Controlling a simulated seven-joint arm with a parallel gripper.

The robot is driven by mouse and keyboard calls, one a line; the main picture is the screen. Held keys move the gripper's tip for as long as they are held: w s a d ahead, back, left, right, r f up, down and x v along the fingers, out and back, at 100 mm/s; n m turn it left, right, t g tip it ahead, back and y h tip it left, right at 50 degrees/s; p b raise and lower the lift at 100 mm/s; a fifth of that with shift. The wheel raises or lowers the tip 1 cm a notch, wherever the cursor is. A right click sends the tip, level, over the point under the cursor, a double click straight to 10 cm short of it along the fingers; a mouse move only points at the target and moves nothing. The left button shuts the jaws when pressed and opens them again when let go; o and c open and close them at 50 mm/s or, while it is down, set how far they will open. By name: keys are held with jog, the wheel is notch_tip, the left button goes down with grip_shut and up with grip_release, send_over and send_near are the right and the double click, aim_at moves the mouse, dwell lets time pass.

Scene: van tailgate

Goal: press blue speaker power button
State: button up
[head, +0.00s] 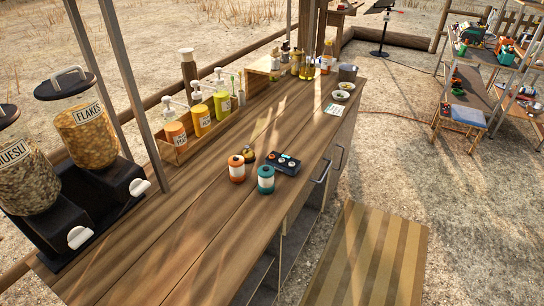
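On the wooden counter, near its right edge, lies a small dark blue-black box (283,162) with several round light spots on its top. It may be the blue speaker, but it is too small to tell which spot is a power button. A teal cylinder (266,180) with a pale label stands upright just in front of it. An orange cylinder (236,169) of like shape stands to the left, apart from the teal one. My gripper is not in view in the head view.
A small dark and yellow item (248,154) lies behind the orange cylinder. A wooden caddy (178,148) with pump bottles stands at the counter's back left. Cereal dispensers (88,134) stand at the left. The counter (190,245) is clear in front; bowls (342,94) sit at the far end.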

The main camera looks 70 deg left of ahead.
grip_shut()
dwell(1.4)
